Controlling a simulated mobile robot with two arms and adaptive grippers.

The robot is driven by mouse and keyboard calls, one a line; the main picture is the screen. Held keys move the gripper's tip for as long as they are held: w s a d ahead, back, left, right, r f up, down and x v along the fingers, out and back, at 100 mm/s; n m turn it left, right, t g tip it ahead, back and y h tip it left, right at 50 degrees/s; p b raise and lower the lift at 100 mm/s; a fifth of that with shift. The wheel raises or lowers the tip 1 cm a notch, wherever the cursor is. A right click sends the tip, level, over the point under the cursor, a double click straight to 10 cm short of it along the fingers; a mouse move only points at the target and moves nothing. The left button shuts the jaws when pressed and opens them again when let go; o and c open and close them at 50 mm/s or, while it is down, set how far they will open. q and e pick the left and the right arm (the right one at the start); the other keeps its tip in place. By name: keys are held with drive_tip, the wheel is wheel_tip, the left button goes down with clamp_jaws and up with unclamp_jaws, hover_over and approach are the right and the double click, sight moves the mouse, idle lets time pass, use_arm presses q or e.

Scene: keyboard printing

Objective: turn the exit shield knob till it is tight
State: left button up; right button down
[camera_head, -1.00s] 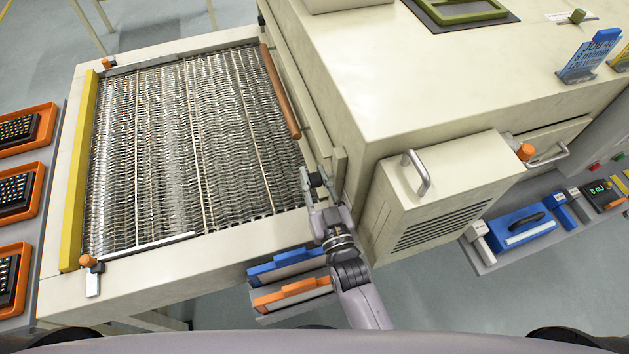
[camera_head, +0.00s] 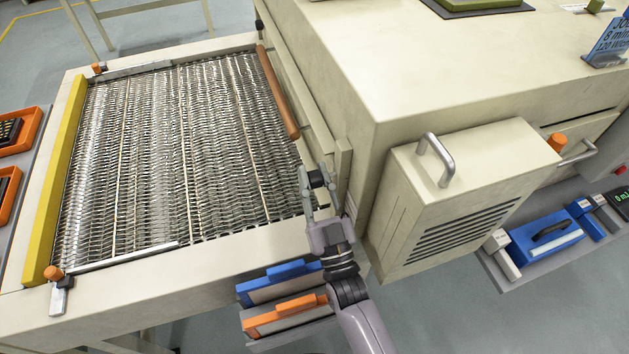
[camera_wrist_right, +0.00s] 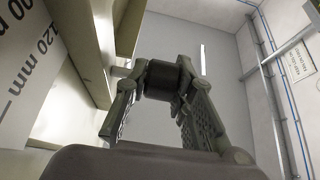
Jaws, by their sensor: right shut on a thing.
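The exit shield knob is a small dark cylinder (camera_head: 317,179) at the front end of the oven's exit slot, beside the mesh conveyor. My right gripper (camera_head: 318,180) is shut on it, with one finger on each side. In the right wrist view the black knob (camera_wrist_right: 162,77) sits between the two fingertips of the right gripper (camera_wrist_right: 160,82), and a short stem runs from it to the machine's wall. Whether the knob is tight cannot be seen. My left gripper is not in view.
The mesh conveyor (camera_head: 165,150) lies left of the knob, with a brown-orange bar (camera_head: 278,92) along the exit and a yellow bar (camera_head: 62,170) at the far left. A cream vented box (camera_head: 455,205) with a handle stands close on the right. Blue and orange holders (camera_head: 283,312) sit below.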

drive_tip(key=c, duration=1.4)
unclamp_jaws()
drive_tip(key=shift+o, duration=0.2)
drive_tip(key=shift+s+f, duration=0.1)
drive_tip(key=s+d, duration=0.4)
drive_tip(key=s, duration=0.8)
drive_tip(key=shift+f, duration=0.2)
drive_tip(key=shift+s, duration=0.1)
